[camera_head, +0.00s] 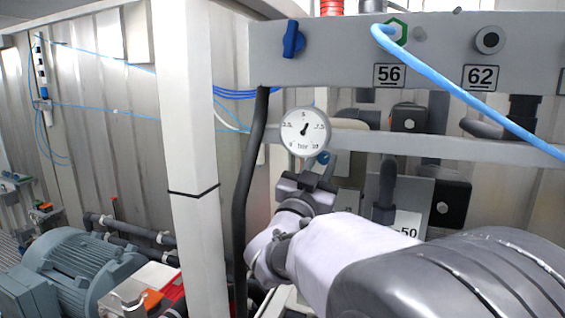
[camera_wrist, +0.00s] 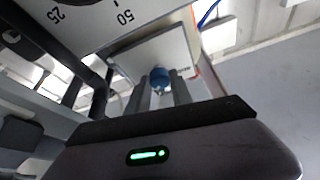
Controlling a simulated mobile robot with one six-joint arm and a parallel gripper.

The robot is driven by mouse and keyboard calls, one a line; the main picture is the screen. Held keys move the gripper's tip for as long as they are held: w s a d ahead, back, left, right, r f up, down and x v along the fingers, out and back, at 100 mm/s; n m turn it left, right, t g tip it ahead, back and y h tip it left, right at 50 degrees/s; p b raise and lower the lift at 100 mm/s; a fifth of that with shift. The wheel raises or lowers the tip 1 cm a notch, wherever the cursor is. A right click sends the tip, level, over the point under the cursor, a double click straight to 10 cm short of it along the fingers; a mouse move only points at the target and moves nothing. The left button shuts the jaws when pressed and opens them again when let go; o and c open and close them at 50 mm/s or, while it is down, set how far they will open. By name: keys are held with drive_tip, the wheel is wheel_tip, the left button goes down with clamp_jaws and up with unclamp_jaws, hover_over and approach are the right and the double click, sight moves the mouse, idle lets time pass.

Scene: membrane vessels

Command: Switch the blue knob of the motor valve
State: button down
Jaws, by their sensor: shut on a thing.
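The small blue knob (camera_head: 323,157) shows just below the pressure gauge in the head view, at the tip of my gripper (camera_head: 314,172). In the wrist view, the blue knob (camera_wrist: 160,76) is between the ends of the two fingers of my gripper (camera_wrist: 160,84), in front of a light grey plate (camera_wrist: 155,52). My gripper is shut on the knob. The fingers and gripper body hide part of the knob and its valve.
A pressure gauge (camera_head: 304,130) sits directly above my gripper. Another blue knob (camera_head: 293,39) is on the upper grey beam (camera_head: 345,50). A black hose (camera_head: 247,190) runs down at left beside a white post (camera_head: 185,130). Grey pipes and black fittings crowd the right side.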

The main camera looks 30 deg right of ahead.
drive_tip(key=shift+n, duration=0.3)
drive_tip(key=n+t+y+b, duration=0.1)
drive_tip(key=n, duration=0.1)
drive_tip(key=n+t+y+b, duration=0.1)
drive_tip(key=n, duration=0.2)
drive_tip(key=shift+s+d, duration=0.1)
drive_tip(key=n+t+y, duration=0.1)
drive_tip(key=n, duration=0.2)
drive_tip(key=n+t+y+b, duration=0.1)
drive_tip(key=n+y, duration=0.1)
drive_tip(key=n, duration=0.1)
drive_tip(key=shift+n, duration=0.4)
drive_tip(key=n+y, duration=0.1)
drive_tip(key=n, duration=0.2)
drive_tip(key=n+y, duration=0.2)
drive_tip(key=n, duration=0.1)
drive_tip(key=shift+s+d+r+n+p, duration=0.1)
drive_tip(key=shift+r+n+p, duration=0.1)
drive_tip(key=shift+n+p, duration=0.2)
drive_tip(key=shift+n+g+y+p, duration=0.35)
drive_tip(key=shift+n+y, duration=0.45)
drive_tip(key=shift+n, duration=1.4)
drive_tip(key=c, duration=1.1)
unclamp_jaws()
drive_tip(key=shift+c, duration=0.2)
